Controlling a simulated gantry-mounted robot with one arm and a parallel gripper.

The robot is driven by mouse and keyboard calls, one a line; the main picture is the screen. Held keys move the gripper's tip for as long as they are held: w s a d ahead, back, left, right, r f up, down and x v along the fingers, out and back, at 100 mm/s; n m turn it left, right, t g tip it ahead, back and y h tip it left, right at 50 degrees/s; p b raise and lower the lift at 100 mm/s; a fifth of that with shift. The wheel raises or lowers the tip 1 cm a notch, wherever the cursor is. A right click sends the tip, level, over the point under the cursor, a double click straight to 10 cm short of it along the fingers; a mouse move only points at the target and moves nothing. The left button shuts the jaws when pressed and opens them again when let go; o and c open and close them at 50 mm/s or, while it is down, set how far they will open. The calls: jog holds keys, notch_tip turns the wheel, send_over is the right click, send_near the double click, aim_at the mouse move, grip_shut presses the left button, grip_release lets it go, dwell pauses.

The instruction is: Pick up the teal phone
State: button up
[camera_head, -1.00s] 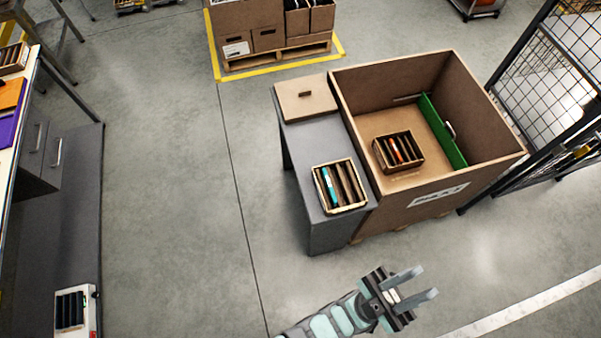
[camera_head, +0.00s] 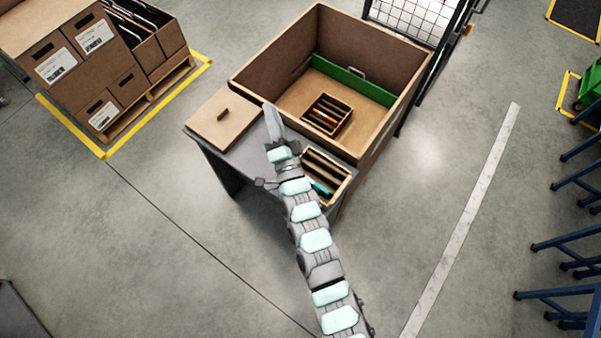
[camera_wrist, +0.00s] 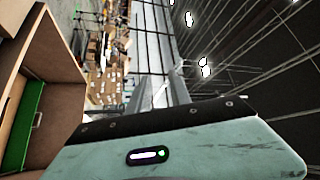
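The teal phone (camera_head: 320,188) stands in a slot of a small divided carton (camera_head: 342,188) on the grey bench, partly hidden behind my arm. Its teal edge shows just right of the arm in the head view. My gripper (camera_head: 272,120) is above the bench, between the lidded box and the carton, up and left of the phone. Its fingers overlap in the head view. In the wrist view its two fingers (camera_wrist: 163,88) show apart with nothing held between them. The phone does not show in the wrist view.
A large brown box (camera_head: 250,75) with a green panel (camera_head: 352,80) holds another divided carton (camera_head: 327,114). A lidded brown box (camera_head: 222,118) sits at the bench's left end. Stacked cartons (camera_head: 60,65) stand upper left.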

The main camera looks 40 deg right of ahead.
jog(key=w+d+f+m+g+y+b, duration=0.1)
jog(key=d+f+m+g+y+b, duration=0.1)
jog(key=d+f+m+g, duration=0.5)
jog(key=m+g+y+b, duration=0.5)
jog(key=m+g+y, duration=0.1)
jog(key=m+y, duration=0.15)
send_near(312, 182)
jog(key=shift+r+m, duration=0.25)
jog(key=shift+r, duration=0.35)
jog(key=shift+a+f, duration=0.15)
jog(key=shift+f, duration=0.15)
jog(key=x, duration=0.4)
jog(key=shift+w+f, duration=0.1)
jog(key=shift+f, duration=0.1)
jog(key=shift+d+x, duration=0.2)
jog(key=shift+x, duration=2.55)
jog(key=shift+f, duration=0.1)
jog(key=shift+c, duration=0.6)
